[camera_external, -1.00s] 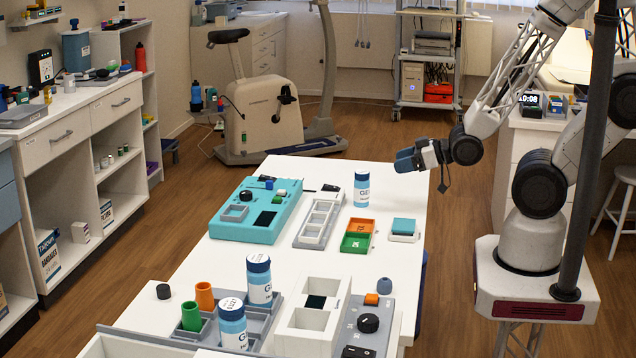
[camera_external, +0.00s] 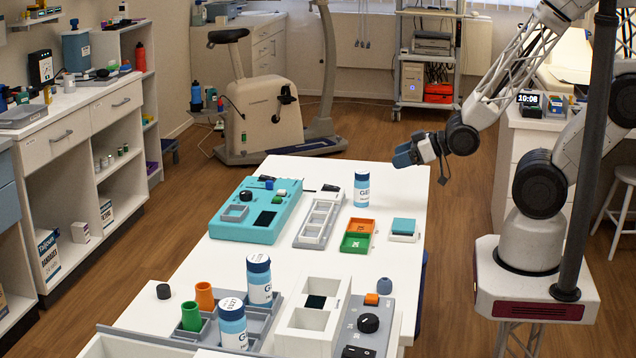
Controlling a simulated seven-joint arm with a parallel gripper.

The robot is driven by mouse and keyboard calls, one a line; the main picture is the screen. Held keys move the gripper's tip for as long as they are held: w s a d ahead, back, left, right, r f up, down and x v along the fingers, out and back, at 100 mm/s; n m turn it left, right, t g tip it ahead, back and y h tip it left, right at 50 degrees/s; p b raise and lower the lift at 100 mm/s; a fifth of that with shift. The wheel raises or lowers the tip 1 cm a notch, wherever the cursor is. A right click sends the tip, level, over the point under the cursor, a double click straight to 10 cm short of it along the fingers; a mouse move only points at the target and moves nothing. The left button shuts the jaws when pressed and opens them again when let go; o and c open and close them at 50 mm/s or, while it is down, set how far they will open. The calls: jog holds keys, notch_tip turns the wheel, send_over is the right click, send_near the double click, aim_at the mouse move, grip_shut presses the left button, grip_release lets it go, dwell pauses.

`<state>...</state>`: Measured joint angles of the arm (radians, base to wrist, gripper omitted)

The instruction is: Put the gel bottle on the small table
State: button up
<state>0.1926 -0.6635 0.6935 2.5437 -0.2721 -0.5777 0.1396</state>
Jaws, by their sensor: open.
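A white and blue gel bottle (camera_external: 361,190) stands upright toward the far right of the long white table (camera_external: 310,172). Two similar bottles stand at the near end: one (camera_external: 259,280) in the grey tray and another (camera_external: 232,324) just in front of it. My gripper (camera_external: 402,156) is open and empty, above the table's far right edge. It is to the right of and higher than the far bottle, apart from it. Its fingers point left. I cannot tell which surface is the small table.
A teal device (camera_external: 262,232), a grey-white compartment tray (camera_external: 318,224), orange (camera_external: 361,226) and green (camera_external: 356,243) bins and a teal-topped block (camera_external: 403,228) surround the far bottle. Orange (camera_external: 205,296) and green (camera_external: 191,316) cups stand near the front. A dark pole (camera_external: 588,150) stands before my arm.

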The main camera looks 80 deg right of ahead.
jog(key=s+a+r+g, duration=0.2)
jog(key=s+r+g, duration=0.2)
jog(key=r, duration=0.5)
jog(key=s+a+r+g, duration=0.2)
jog(key=s+r+g, duration=0.3)
jog(key=r, duration=0.5)
jog(key=shift+a+g, duration=0.2)
jog(key=shift+g, duration=0.5)
jog(key=shift+o, duration=0.6)
jog(key=shift+w+f, duration=0.1)
jog(key=shift+f, duration=0.05)
